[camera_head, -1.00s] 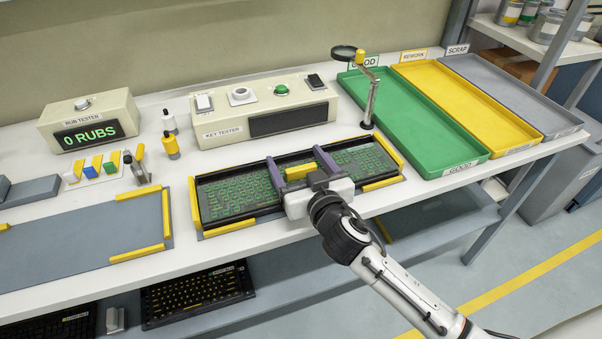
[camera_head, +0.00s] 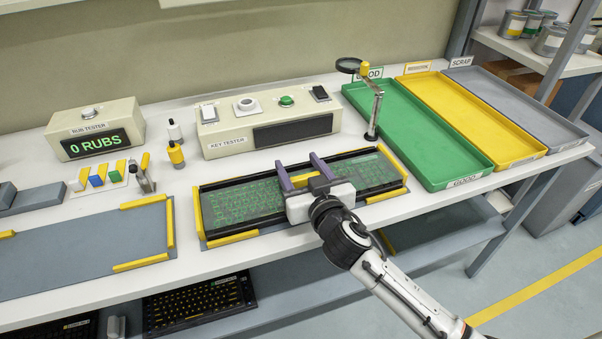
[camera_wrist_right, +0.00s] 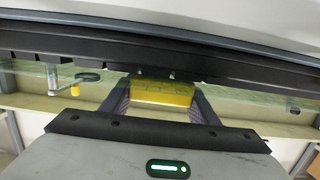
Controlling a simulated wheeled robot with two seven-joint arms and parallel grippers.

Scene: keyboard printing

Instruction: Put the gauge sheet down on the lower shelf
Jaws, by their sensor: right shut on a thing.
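The gauge sheet (camera_head: 362,172) is a clear, glossy sheet with a yellow grip block (camera_head: 304,181). It shows over the green-lit keyboard (camera_head: 235,208) in the yellow-cornered nest; the gap between them is hard to judge. My right gripper (camera_head: 300,171) is shut on the yellow block, one purple-grey finger on each side. In the right wrist view the block (camera_wrist_right: 162,92) sits between the fingers, with the sheet's greenish edge running across. My left gripper is out of view.
Dark keyboards (camera_head: 200,306) lie on the lower shelf at the left. The key tester (camera_head: 222,142) stands behind the nest. A magnifier stand (camera_head: 373,115) rises near the nest's right back corner. The green tray (camera_head: 420,135) is to the right. The white table's front edge (camera_head: 430,205) overhangs the shelf.

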